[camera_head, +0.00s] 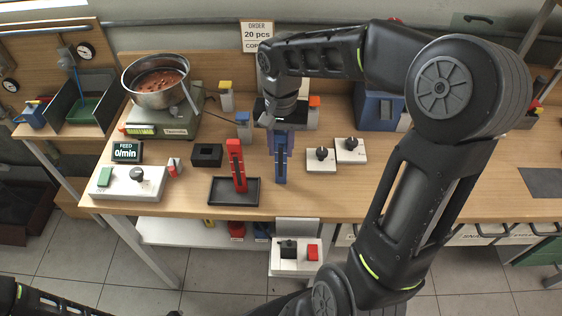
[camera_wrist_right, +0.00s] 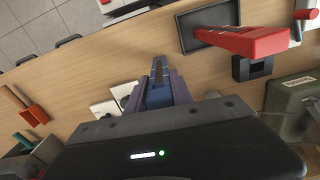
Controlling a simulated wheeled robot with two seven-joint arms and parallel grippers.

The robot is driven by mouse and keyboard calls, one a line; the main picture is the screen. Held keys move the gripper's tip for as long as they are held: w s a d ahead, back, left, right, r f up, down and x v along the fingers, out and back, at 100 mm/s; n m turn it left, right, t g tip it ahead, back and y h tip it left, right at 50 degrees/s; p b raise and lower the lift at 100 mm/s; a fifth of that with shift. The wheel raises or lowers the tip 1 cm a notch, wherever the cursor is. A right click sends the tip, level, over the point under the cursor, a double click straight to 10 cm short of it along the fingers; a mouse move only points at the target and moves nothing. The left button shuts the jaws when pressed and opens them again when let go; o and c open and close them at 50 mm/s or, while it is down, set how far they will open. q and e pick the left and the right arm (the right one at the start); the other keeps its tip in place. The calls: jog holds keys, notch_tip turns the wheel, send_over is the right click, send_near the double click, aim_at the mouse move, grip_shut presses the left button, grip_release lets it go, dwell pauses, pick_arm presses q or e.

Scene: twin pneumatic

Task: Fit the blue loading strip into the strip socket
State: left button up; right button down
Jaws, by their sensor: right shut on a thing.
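The blue loading strip (camera_head: 281,165) is upright near the middle of the table, below my right gripper (camera_head: 282,122). In the right wrist view the blue strip (camera_wrist_right: 158,88) sits between the fingers, and the right gripper is shut on it. I cannot tell whether its lower end touches the table. A black block with a square opening (camera_head: 207,155), likely the strip socket, stands to the left, apart from the strip; it also shows in the right wrist view (camera_wrist_right: 252,67). My left gripper is not in view; only part of that arm shows at the bottom left.
White knob boxes (camera_head: 321,166) stand to the right. A scale (camera_head: 172,130) with a metal bowl (camera_head: 146,99) is at the back left. Bare table lies in front of the blue strip.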

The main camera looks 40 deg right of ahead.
jog(key=shift+r, duration=0.15)
notch_tip(320, 180, up, 10)
jog(key=shift+f+b, duration=0.15)
jog(key=shift+b, duration=0.5)
dwell(0.5)
